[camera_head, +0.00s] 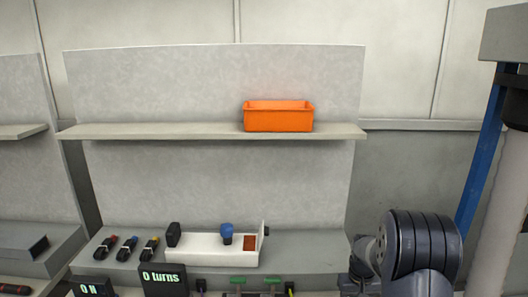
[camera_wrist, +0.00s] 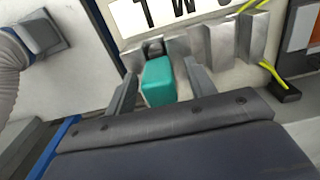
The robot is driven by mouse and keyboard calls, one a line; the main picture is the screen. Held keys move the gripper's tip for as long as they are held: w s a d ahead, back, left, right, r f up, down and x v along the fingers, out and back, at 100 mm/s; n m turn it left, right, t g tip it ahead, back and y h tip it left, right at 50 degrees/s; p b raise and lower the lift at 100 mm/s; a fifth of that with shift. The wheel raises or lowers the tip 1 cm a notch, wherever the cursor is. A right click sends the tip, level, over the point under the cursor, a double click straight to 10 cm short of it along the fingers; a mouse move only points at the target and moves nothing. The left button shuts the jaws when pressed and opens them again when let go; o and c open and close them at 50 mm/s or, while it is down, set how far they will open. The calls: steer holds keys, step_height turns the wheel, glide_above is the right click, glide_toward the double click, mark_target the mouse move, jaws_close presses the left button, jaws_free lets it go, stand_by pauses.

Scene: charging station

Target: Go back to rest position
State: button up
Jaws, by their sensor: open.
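In the wrist view, my gripper (camera_wrist: 163,82) is open, with one grey finger on each side of a teal block (camera_wrist: 159,83). The block stands by grey metal brackets (camera_wrist: 222,42), and a dark part shows just behind it. I cannot tell whether either finger touches the block. In the head view, part of my arm shows at the lower right, and the gripper itself is out of sight.
A white sign with black letters (camera_wrist: 150,18) is behind the brackets. A yellow cable runs to a black plug (camera_wrist: 286,92) at right. An orange bin (camera_head: 279,117) sits on the shelf (camera_head: 180,130). A white fixture with a blue knob (camera_head: 226,233) stands on the bench.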

steer(key=shift+f, duration=0.15)
steer(key=shift+f, duration=0.2)
step_height(320, 180, up, 10)
steer(key=shift+f+b, duration=0.1)
steer(key=shift+b, duration=0.65)
step_height(320, 180, down, 10)
steer(key=shift+s+p, duration=0.1)
steer(key=shift+p, duration=0.45)
step_height(320, 180, up, 5)
steer(key=p, duration=0.3)
steer(key=shift+p, duration=0.4)
steer(key=shift+r+p, duration=1.3)
steer(key=shift+r, duration=0.35)
